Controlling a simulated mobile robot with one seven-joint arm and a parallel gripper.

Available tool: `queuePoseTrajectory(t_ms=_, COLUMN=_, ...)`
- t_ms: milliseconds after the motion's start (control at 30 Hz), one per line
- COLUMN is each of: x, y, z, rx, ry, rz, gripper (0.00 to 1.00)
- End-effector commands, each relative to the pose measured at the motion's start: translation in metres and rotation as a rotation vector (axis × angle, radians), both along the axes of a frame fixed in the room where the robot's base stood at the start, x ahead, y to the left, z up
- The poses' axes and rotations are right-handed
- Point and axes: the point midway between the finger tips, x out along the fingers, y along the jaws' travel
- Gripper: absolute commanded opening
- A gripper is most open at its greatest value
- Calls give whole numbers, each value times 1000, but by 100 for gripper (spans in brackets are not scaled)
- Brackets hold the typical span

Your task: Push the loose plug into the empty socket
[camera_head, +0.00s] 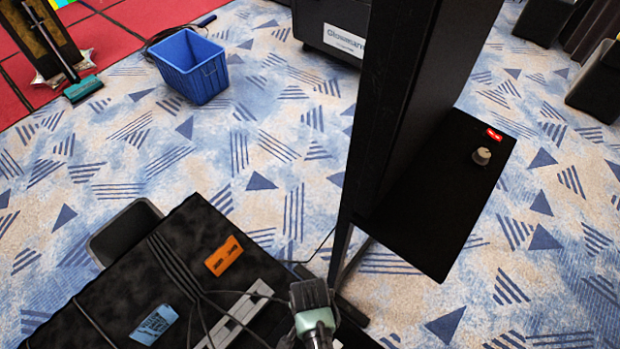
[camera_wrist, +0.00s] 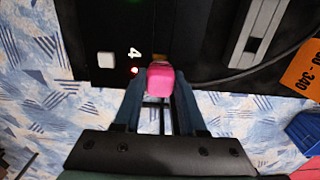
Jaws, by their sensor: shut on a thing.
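A pink plug (camera_wrist: 160,79) is between the fingertips of my gripper (camera_wrist: 160,88) in the wrist view, and the jaws are shut on it. A small brownish part shows just beyond the plug, at a dark panel (camera_wrist: 98,20). The plug's far end lies against or very near this panel; I cannot tell whether it is inside a socket. A white "4" (camera_wrist: 134,54) and a lit red light (camera_wrist: 134,70) are just left of the plug. No empty socket opening is clearly visible. In the head view my wrist shows at the bottom, but the fingertips and plug are hidden.
A white square (camera_wrist: 105,59) is on the panel. A black table (camera_head: 190,228) holds an orange card (camera_head: 223,256), a blue card (camera_head: 154,325), dark cables and a grey strip (camera_head: 240,316). A tall black upright (camera_head: 400,100) stands close by. A blue bin (camera_head: 190,66) is on the carpet.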

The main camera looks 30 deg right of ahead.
Motion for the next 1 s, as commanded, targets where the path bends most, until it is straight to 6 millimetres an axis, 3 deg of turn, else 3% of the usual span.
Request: queuePoseTrajectory(t_ms=1000, x=0, y=0, z=-21, rx=-1, ry=-1, rz=0, gripper=0)
